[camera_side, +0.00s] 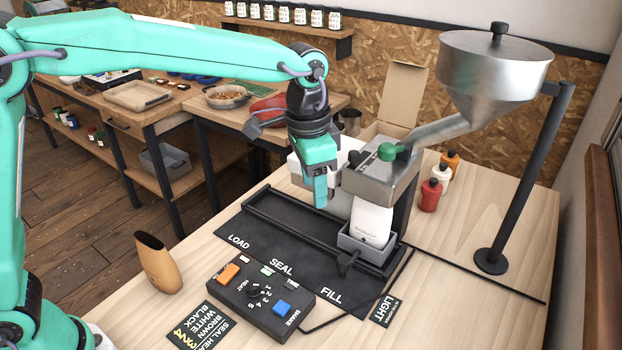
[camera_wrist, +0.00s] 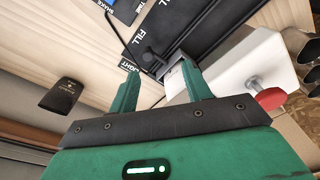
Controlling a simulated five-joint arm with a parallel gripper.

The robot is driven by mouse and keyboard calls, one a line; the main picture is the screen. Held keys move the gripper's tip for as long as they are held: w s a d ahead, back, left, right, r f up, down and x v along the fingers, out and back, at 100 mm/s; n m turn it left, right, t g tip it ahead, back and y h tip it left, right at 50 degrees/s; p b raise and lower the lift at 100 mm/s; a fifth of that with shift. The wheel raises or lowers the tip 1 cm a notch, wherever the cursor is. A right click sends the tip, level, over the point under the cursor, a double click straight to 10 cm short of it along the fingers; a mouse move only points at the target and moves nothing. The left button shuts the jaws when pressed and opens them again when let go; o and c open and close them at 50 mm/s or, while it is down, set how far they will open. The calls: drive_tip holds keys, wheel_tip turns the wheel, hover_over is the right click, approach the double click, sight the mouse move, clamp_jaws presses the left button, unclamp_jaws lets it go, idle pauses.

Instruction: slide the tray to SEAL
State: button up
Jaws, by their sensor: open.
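The small grey tray (camera_side: 360,246) sits on the black rail (camera_side: 285,218) in the side view, toward the FILL end, past the SEAL label (camera_side: 281,267). A white bag (camera_side: 371,222) stands upright in it. In the wrist view, my gripper (camera_wrist: 158,76) is open, with two green fingers apart and nothing clearly held.
A steel box with a green knob (camera_side: 387,152) overhangs the bag, below the hopper (camera_side: 492,75). A control box (camera_side: 262,298) and a brown pouch (camera_side: 156,264) stand in front. Several coloured bottles (camera_side: 432,192) are at right. The wrist view shows a red knob (camera_wrist: 270,99).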

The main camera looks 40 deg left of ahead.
drive_tip(key=m, duration=0.1)
hover_over(344, 259)
wheel_tip(344, 259, down, 4)
drive_tip(key=f, duration=0.1)
drive_tip(key=shift+r+g, duration=0.25)
drive_tip(key=shift+g, duration=0.15)
drive_tip(key=shift+f, duration=6)
clamp_jaws()
drive_tip(key=shift+a, duration=0.15)
